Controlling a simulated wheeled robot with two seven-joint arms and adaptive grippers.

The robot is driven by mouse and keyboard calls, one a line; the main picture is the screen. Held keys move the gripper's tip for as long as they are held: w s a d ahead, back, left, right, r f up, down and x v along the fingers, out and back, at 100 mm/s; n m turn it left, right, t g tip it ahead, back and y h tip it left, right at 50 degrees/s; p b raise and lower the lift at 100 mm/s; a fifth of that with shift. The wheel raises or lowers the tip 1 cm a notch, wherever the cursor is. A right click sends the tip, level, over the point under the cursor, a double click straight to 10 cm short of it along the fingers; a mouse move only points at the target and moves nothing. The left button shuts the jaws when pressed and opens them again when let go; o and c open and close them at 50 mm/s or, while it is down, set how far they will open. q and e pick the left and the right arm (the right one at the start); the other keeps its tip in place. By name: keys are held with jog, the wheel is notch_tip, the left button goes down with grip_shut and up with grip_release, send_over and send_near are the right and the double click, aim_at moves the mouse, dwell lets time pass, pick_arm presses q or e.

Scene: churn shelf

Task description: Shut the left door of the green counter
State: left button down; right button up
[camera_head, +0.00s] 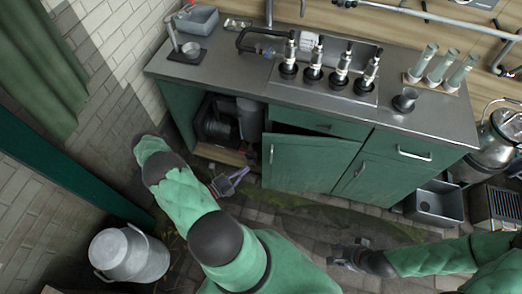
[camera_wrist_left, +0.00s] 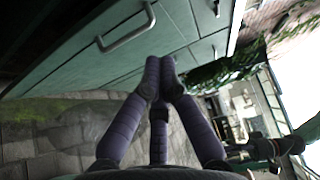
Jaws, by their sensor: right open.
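The green counter (camera_head: 180,100) has a grey metal top and stands across the middle of the head view. Its left door (camera_head: 310,165), with an upright handle (camera_head: 271,153) near its left edge, stands ajar, with a dark gap above it. My left gripper (camera_head: 238,176) is low, left of the door's handle edge, apart from the handle. In the left wrist view its purple fingertips (camera_wrist_left: 163,72) are together with nothing seen between them, and a green panel with a handle (camera_wrist_left: 127,32) lies beyond. My right gripper (camera_head: 350,256) is open and empty above the floor.
A milk churn (camera_head: 130,255) stands at the lower left. A grey crate (camera_head: 436,203) is at the right. Taps (camera_head: 340,75) and tall cylinders (camera_head: 462,72) stand on the counter. Floor before the door is clear.

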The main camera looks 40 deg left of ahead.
pick_arm(q)
jog(key=shift+w+a+f+b, duration=0.15)
jog(key=shift+w+b, duration=0.35)
jog(key=shift+w, duration=1.65)
jog(key=shift+w+a+r+b, duration=0.15)
jog(key=shift+w+b, duration=0.35)
jog(key=shift+w, duration=1.65)
jog(key=shift+w+a+f+b, duration=0.15)
jog(key=shift+w+b, duration=0.35)
jog(key=shift+w, duration=1.65)
pick_arm(e)
jog(key=shift+f, duration=1.5)
